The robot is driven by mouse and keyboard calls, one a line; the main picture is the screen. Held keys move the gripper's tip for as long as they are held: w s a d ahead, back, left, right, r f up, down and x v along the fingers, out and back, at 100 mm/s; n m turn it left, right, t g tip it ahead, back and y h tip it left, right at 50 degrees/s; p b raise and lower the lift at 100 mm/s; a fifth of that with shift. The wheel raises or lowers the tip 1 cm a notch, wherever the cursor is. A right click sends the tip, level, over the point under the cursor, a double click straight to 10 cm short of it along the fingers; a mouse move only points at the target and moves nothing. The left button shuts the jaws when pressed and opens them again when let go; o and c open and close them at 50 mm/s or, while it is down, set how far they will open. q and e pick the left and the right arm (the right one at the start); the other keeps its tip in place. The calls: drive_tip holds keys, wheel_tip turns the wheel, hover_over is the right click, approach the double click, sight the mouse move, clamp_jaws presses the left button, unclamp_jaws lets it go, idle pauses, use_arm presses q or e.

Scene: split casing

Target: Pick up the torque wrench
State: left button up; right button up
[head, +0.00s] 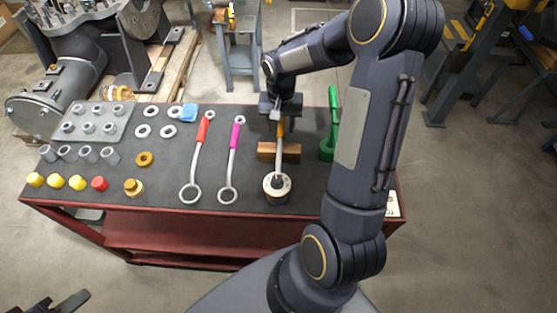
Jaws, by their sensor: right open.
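A long tool with an orange grip and a metal shaft, which looks like the torque wrench (279,158), lies across a wooden block (265,151) on the dark table top. Its near end is at a round metal piece (277,187); whether they are joined is unclear. My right gripper (281,112) is open, over the far end of the orange grip. It hides that end, and I cannot tell whether the fingers touch it. A dark part at the bottom left edge appears to be my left gripper (66,302), only partly in view.
A red-handled ring wrench (195,160) and a pink-handled one (233,160) lie to the left. A green tool (331,125) stands close on the right. Washers, sleeves, coloured caps and a grey block (97,122) fill the table's left side.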

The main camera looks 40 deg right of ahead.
wheel_tip(320, 180, down, 4)
drive_tip(key=shift+d+r, duration=0.1)
drive_tip(key=shift+r, duration=0.1)
clamp_jaws()
